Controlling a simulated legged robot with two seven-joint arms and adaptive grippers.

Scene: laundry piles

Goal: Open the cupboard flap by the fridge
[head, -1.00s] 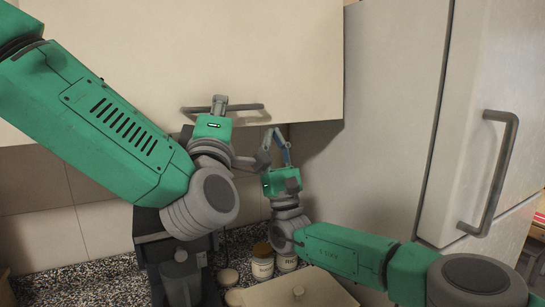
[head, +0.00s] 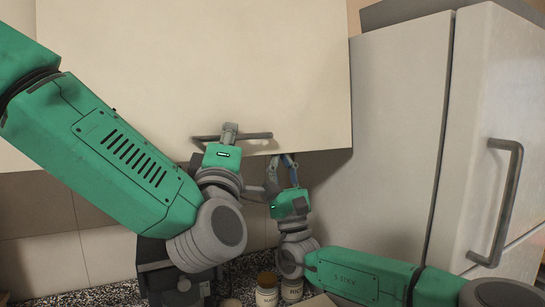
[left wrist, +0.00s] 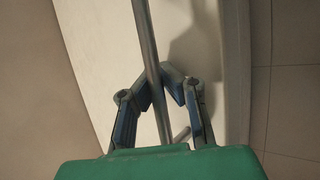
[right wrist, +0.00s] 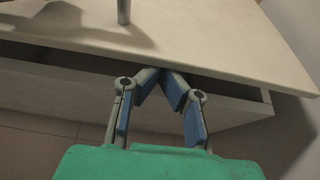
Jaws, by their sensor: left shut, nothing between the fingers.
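The cream cupboard flap (head: 200,70) hangs beside the fridge, with a grey bar handle (head: 257,136) near its lower edge. In the right wrist view a dark gap shows between the flap's edge (right wrist: 245,65) and the cupboard body (right wrist: 60,88), so it stands slightly open. My left gripper (head: 229,132) is at the handle, its fingertips shut; in the left wrist view the bar (left wrist: 148,40) crosses between the bent fingers without being pinched. My right gripper (head: 287,160) is below the flap's lower edge, fingertips together at that edge in the right wrist view (right wrist: 165,75).
The tall fridge (head: 400,130) stands at the right, with its own handle (head: 508,200). Below my arms are a dark appliance (head: 155,250) and jars (head: 267,290) on a speckled counter (head: 100,296).

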